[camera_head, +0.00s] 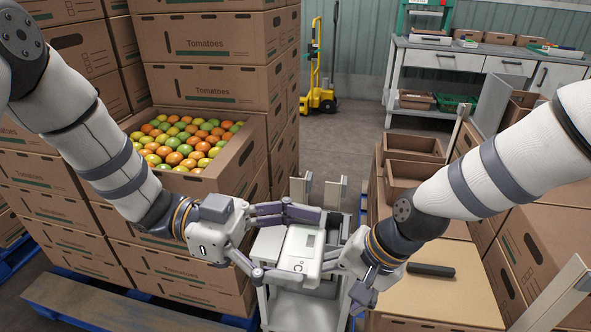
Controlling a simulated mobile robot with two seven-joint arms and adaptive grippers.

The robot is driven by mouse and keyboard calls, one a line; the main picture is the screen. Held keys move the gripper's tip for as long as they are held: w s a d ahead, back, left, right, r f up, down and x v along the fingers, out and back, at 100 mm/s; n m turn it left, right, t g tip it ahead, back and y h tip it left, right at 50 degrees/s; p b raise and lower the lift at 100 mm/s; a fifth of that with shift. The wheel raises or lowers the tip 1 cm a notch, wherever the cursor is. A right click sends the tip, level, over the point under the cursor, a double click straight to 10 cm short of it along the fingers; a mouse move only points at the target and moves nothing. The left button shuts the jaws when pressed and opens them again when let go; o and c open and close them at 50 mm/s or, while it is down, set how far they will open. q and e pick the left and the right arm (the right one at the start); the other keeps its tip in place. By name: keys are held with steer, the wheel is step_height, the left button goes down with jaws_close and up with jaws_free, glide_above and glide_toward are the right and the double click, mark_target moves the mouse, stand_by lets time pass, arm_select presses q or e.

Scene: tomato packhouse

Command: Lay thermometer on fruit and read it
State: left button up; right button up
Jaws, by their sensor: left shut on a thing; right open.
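The thermometer (301,247), a white box-shaped device marked °C with a small grey display, is in the middle of the head view. My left gripper (300,246) is shut on it, with one finger along its far side and one along its near side. My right gripper (346,281) is open, just right of the thermometer; I cannot tell whether it touches it. The fruit, red, orange, yellow and green tomatoes (187,138), fills an open carton (238,160) at the upper left, beyond my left arm. Nothing rests on the visible fruit.
A grey cart (300,305) stands below the grippers. A dark bar (431,270) lies on a cardboard top (440,298) at the right. Stacked tomato cartons (215,85) rise behind the fruit. A yellow pallet truck (318,97) and a workbench (480,62) stand farther back, across open floor.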

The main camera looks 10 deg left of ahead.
steer(key=w+a+r, duration=0.2)
steer(key=r, duration=0.4)
steer(key=w+a+r, duration=0.2)
steer(key=w+r, duration=0.1)
steer(key=r, duration=0.4)
step_height(320, 180, up, 14)
steer(key=n+h, duration=0.4)
steer(key=h, duration=0.1)
glide_above(297, 246)
steer(key=shift+g, duration=0.3)
step_height(297, 246, down, 12)
steer(key=shift+c, duration=0.5)
